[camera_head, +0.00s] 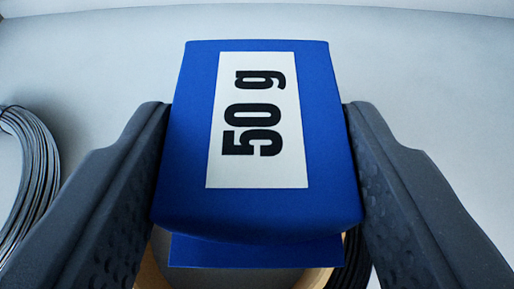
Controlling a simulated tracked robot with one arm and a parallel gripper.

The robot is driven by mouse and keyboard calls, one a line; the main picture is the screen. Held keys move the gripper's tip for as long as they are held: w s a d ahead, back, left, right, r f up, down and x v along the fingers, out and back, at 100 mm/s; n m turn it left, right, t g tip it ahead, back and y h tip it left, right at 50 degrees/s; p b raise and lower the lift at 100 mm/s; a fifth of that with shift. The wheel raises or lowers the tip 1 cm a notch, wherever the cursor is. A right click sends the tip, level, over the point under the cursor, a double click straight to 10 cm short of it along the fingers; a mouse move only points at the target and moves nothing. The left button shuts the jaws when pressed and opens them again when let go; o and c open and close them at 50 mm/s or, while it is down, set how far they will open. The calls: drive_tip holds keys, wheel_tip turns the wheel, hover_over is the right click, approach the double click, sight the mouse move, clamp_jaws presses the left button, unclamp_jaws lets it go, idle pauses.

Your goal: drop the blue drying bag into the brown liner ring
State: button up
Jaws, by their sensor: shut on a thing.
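The blue drying bag (196,120) fills the middle of the view, with a white label reading "50 g" turned sideways. My gripper (258,130) is shut on the bag, one dark grey finger against its left side and one against its right. The brown liner ring (155,266) shows only in part at the bottom edge, below and behind the bag. Most of the ring is hidden by the bag and the fingers. The bag appears to be above the ring; the height between them cannot be told.
A coil of dark wire (32,165) lies at the left edge, partly cut off. Dark strands (352,262) show beside the ring at lower right, mostly hidden by my right finger. The pale grey surface (420,80) behind the bag is clear.

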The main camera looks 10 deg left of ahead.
drive_tip(key=o, duration=1.1)
drive_tip(key=shift+c, duration=0.2)
drive_tip(key=shift+r, duration=0.1)
drive_tip(key=v, duration=1.3)
drive_tip(key=shift+s, duration=0.4)
